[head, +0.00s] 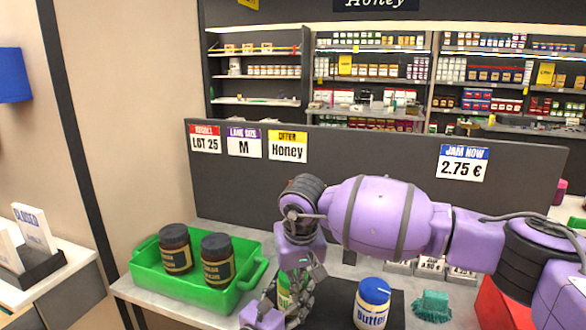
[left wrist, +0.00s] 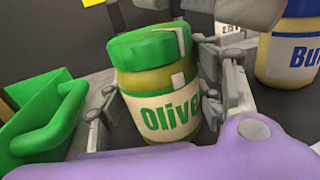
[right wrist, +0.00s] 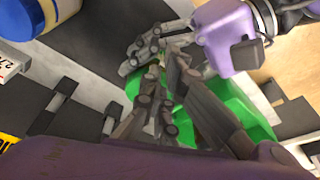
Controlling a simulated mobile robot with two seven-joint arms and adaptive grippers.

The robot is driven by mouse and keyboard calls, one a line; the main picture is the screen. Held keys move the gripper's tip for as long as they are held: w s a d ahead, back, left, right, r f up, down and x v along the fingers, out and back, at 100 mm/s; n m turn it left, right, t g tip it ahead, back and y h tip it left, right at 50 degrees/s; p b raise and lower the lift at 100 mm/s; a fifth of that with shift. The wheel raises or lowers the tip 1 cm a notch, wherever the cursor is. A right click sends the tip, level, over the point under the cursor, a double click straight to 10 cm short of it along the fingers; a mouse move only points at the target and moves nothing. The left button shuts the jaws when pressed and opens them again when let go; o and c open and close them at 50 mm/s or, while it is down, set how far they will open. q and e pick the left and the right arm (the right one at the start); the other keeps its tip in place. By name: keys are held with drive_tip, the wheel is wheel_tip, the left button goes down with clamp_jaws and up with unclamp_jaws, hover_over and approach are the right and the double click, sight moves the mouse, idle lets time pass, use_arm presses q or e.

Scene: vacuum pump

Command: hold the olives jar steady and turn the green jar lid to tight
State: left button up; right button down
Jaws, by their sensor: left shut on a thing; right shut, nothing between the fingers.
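The olives jar (left wrist: 165,110) stands upright with its green lid (left wrist: 150,48) on top. A pale mark on the lid sits roughly above a pale mark on the jar's body. My left gripper (left wrist: 168,100) is shut around the jar, one finger on each side. In the head view the olives jar (head: 284,290) is mostly hidden behind my grippers. My right gripper (head: 298,265) comes down from above, close to the lid; it is shut and empty. In the right wrist view its fingertips (right wrist: 166,68) are close together; I cannot tell whether they touch the lid.
A green crate (head: 195,300) with two dark jars (head: 217,260) stands to the left. A dark panel (head: 400,160) with signs rises behind the counter.

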wheel_tip(320, 180, up, 4)
drive_tip(key=shift+r, duration=0.2)
wheel_tip(320, 180, down, 6)
drive_tip(key=d, duration=0.1)
drive_tip(key=shift+w+d, duration=0.15)
drive_tip(key=shift+w, duration=0.1)
idle(0.8)
drive_tip(key=shift+f, duration=0.1)
drive_tip(key=shift+w, duration=0.35)
idle(0.5)
